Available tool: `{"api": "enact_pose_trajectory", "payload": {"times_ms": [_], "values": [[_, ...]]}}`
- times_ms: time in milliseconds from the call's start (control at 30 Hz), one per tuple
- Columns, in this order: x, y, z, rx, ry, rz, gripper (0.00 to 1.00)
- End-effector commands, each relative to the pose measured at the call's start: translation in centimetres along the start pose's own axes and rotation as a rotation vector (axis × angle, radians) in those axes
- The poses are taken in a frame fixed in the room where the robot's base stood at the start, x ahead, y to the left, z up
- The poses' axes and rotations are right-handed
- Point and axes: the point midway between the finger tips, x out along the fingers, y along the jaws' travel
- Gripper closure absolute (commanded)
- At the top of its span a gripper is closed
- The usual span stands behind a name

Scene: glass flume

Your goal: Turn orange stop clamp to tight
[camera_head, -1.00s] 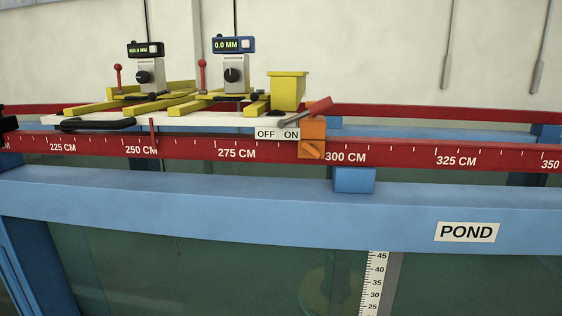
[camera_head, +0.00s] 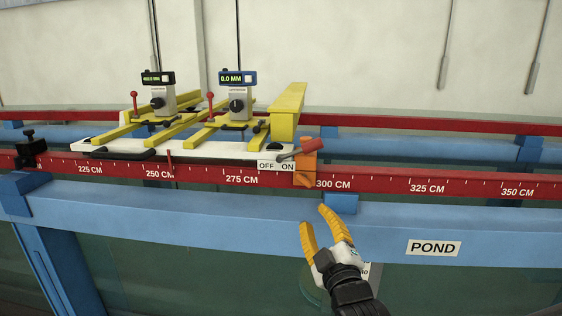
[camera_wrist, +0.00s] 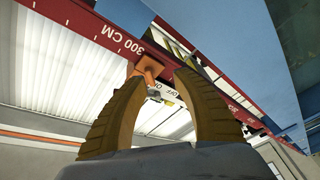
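The orange stop clamp (camera_head: 307,162) sits on the red rail (camera_head: 402,185) just left of the 300 CM mark, at the right end of the white carriage. My gripper (camera_head: 323,215) is open and empty, below and in front of the clamp, near the blue beam. In the wrist view the clamp (camera_wrist: 150,67) shows beyond and between the fingers, apart from them. I cannot tell whether the clamp is tight.
The carriage bears yellow bars (camera_head: 180,130), two gauges with displays (camera_head: 237,78) and red-knobbed levers. A blue block (camera_head: 340,203) stands on the blue beam (camera_head: 190,212) behind my gripper. A black clamp (camera_head: 30,148) sits at the rail's left. The rail right of the orange clamp is clear.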

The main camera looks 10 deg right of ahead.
Motion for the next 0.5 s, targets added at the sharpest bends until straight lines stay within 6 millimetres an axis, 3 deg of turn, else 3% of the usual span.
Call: {"api": "enact_pose_trajectory", "payload": {"times_ms": [100, 267, 500], "values": [[0.2, 1.6, -1.5, -0.066, 0.054, 0.063, 0.66], [1.0, 2.0, -1.8, -0.09, 0.072, 0.085, 0.66], [5.4, 2.3, -2.1, -0.088, 0.071, 0.083, 0.66]]}}
